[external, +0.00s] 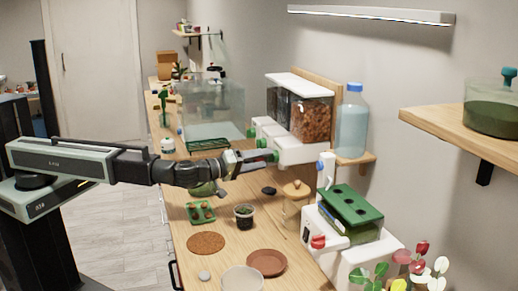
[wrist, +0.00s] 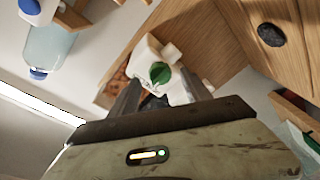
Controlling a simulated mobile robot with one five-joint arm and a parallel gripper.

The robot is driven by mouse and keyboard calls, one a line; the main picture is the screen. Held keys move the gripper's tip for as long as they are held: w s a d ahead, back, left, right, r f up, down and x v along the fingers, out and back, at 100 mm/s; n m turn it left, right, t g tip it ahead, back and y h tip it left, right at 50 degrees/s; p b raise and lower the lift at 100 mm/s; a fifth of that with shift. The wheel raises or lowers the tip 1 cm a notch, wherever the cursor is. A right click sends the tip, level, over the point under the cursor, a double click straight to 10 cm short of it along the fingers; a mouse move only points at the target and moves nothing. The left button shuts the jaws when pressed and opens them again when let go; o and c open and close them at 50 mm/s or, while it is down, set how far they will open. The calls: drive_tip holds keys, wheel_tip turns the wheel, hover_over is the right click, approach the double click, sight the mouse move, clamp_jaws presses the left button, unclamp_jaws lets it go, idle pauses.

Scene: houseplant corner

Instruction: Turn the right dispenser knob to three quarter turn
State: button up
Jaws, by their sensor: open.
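The dispenser (external: 300,120) stands against the wall, with dark and brown fill in its clear bins and white spouts below. Green knobs show on its front: the left knob (external: 251,132), the middle knob (external: 261,143) and the right knob (external: 273,156). My gripper (external: 262,161) is at the right knob, with its fingers pointing toward the dispenser. In the wrist view a green knob (wrist: 160,73) shows between the two spread fingers of my gripper (wrist: 160,92), just beyond their tips. Whether a finger touches it I cannot tell. The gripper is open and holds nothing.
A blue-capped bottle (external: 351,125) stands on a small shelf right of the dispenser. A lidded jar (external: 295,208) and a white machine with a green tray (external: 350,208) stand nearer. A black oval thing (external: 268,191) lies on the counter below my gripper.

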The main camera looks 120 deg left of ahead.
drive_tip(key=shift+x, duration=1.15)
clamp_jaws()
